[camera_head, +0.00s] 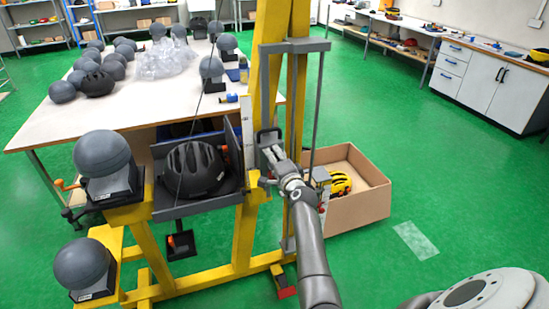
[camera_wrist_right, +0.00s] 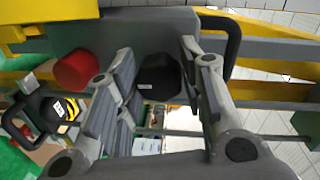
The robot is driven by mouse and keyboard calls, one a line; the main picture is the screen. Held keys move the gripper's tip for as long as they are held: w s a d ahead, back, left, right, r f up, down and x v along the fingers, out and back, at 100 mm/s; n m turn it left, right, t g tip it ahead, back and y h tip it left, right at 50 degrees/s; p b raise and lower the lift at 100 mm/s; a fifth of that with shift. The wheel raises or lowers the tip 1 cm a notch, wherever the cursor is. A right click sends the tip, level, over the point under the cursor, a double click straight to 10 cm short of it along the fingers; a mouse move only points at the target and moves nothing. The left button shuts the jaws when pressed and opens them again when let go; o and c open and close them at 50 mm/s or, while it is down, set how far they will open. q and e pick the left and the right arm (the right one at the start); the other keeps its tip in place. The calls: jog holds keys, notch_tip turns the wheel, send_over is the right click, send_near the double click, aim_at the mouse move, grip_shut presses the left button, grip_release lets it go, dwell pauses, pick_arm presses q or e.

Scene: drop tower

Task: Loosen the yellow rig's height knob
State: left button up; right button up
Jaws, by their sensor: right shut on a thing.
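The yellow rig (camera_head: 272,50) stands upright in the middle of the head view, with a grey carriage frame around its post. My right gripper (camera_head: 268,158) is at the carriage on the post. In the right wrist view, the black height knob (camera_wrist_right: 158,76) sits between the two fingers of the right gripper (camera_wrist_right: 157,88), which are shut on it. A red cylinder (camera_wrist_right: 75,70) is on the same grey plate, left of the fingers. In the head view the gripper and arm hide the knob. My left gripper is not in view.
A dark helmet (camera_head: 192,170) sits in the grey tray left of the post. Grey headforms (camera_head: 103,153) rest on the rig's left side. Green floor is open further right.

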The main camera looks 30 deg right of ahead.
jog(key=shift+r, duration=0.1)
dwell(0.3)
jog(key=o, duration=1)
jog(key=shift+o, duration=0.2)
jog(key=v, duration=1.2)
jog(key=shift+d, duration=0.1)
